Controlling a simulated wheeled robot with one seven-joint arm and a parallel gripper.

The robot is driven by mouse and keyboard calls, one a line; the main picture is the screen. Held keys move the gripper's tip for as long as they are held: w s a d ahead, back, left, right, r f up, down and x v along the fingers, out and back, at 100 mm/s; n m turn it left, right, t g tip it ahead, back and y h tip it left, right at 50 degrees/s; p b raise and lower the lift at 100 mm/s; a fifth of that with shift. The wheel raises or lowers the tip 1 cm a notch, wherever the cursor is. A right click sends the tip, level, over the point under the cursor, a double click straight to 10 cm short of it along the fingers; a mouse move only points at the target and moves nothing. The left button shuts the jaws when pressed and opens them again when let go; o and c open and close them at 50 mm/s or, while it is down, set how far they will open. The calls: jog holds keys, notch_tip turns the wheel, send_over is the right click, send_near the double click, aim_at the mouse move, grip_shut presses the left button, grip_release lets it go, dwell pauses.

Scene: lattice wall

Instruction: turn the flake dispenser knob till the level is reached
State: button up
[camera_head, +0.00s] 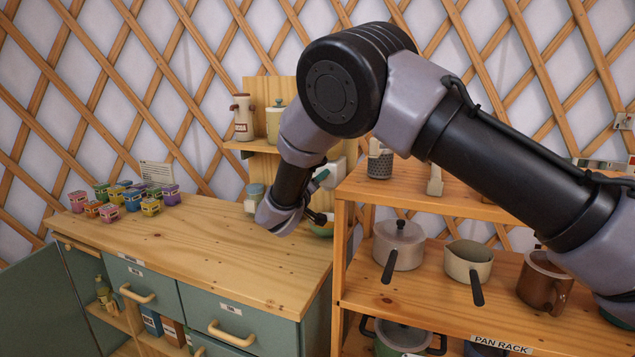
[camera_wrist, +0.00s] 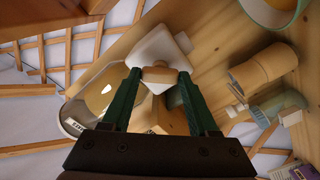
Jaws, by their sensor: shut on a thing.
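In the wrist view, the two dark green fingers of my gripper (camera_wrist: 161,80) stand on either side of a tan knob (camera_wrist: 157,72) and are closed on it. The knob sits against the white dispenser body (camera_wrist: 155,46). A clear container (camera_wrist: 75,107) with something yellow-tan inside shows to the left, partly behind a finger. Part of a round bowl (camera_wrist: 294,14) shows at the upper right; I cannot tell its fill level. In the head view, my wrist hides most of the dispenser.
A wooden counter (camera_head: 215,250) runs under my wrist, with several small colored boxes (camera_head: 130,198) at its left. A wooden pan rack (camera_head: 390,290) with pots is at the right. The counter's middle is clear.

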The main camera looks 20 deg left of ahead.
jog(key=shift+f+m, duration=0.1)
jog(key=shift+m, duration=1.5)
jog(key=shift+s, duration=0.1)
jog(key=o, duration=1.4)
jog(key=s, duration=1)
jog(key=shift+s+a, duration=0.35)
jog(key=shift+a, duration=0.05)
